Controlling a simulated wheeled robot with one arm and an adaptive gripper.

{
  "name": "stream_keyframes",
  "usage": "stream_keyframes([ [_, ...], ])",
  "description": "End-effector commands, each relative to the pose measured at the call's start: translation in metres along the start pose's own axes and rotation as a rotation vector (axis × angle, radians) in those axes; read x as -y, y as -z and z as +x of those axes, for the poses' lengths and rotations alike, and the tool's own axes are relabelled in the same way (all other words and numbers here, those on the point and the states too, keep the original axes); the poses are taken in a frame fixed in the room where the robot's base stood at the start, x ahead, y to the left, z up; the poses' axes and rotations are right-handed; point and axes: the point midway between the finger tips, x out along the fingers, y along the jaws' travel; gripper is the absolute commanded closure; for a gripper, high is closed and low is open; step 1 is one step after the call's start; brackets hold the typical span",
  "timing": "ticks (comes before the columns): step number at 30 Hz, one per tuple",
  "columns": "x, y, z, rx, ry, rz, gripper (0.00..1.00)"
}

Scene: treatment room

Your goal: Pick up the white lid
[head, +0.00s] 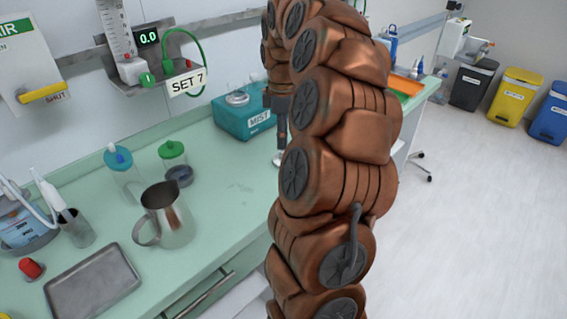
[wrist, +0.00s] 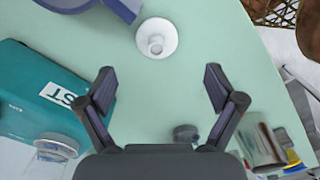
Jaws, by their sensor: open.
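The white lid (wrist: 157,40) lies on the green worktop in the wrist view, round with a raised knob in its middle. My gripper (wrist: 160,87) is open and empty, its two fingers spread wide. In the picture, the lid is just beyond the fingertips, roughly centred between them, and nothing touches it. In the head view, a small white piece, probably the lid (head: 278,159), shows beside my arm, which hides the rest. My arm also hides much of the gripper there.
A dark round piece (wrist: 186,132) and a metal jug (head: 166,216) are on the worktop (head: 215,205). A blue-purple object (wrist: 95,5) is near the lid. Jars stand further left.

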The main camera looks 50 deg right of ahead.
Motion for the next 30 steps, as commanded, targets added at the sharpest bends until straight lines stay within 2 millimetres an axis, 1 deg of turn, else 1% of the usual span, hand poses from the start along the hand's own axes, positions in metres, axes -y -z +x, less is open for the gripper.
stream_keyframes([
  [9, 0.000, -0.001, 0.024, 0.001, 0.004, -0.002, 0.07],
  [14, -0.002, -0.002, 0.032, 0.001, 0.002, -0.001, 0.07],
  [17, -0.003, -0.003, 0.043, 0.002, 0.004, -0.001, 0.07],
  [21, -0.004, -0.003, 0.064, 0.002, 0.005, -0.001, 0.07],
  [24, -0.004, -0.003, 0.073, 0.002, 0.004, -0.001, 0.07],
  [30, -0.005, -0.003, 0.076, 0.000, -0.002, 0.000, 0.07],
])
